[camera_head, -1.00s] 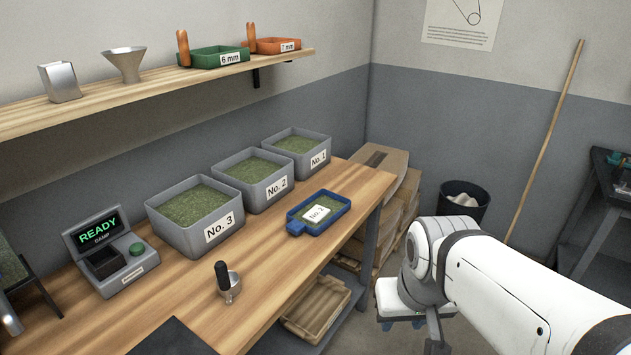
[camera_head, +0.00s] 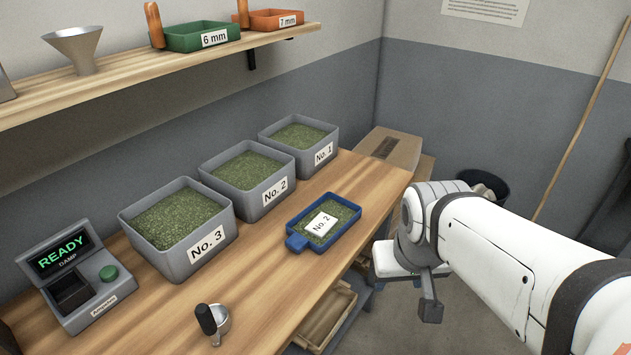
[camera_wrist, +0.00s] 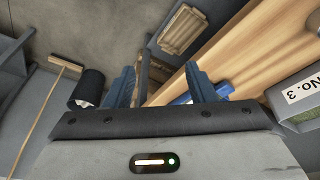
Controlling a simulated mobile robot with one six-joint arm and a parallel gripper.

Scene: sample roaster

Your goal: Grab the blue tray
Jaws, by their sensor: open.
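The blue tray (camera_head: 322,222) lies on the wooden bench, in front of the grey bins. It holds green beans and a white card marked "No. 2", and its short handle (camera_head: 297,242) points toward the lower left. My gripper (camera_wrist: 161,85) is open, with two blue fingers apart and nothing between them. In the head view my arm stands to the right of the bench, apart from the tray. In the wrist view part of the blue tray (camera_wrist: 223,89) shows beyond the right finger, which hides some of it.
Grey bins No. 1 (camera_head: 334,143), No. 2 (camera_head: 280,205) and No. 3 (camera_head: 218,253) line the wall side. A scoop (camera_head: 220,318) and a "READY" device (camera_head: 110,292) are at left. A cardboard box (camera_head: 403,150) and a dark bin (camera_head: 497,196) stand beyond the bench.

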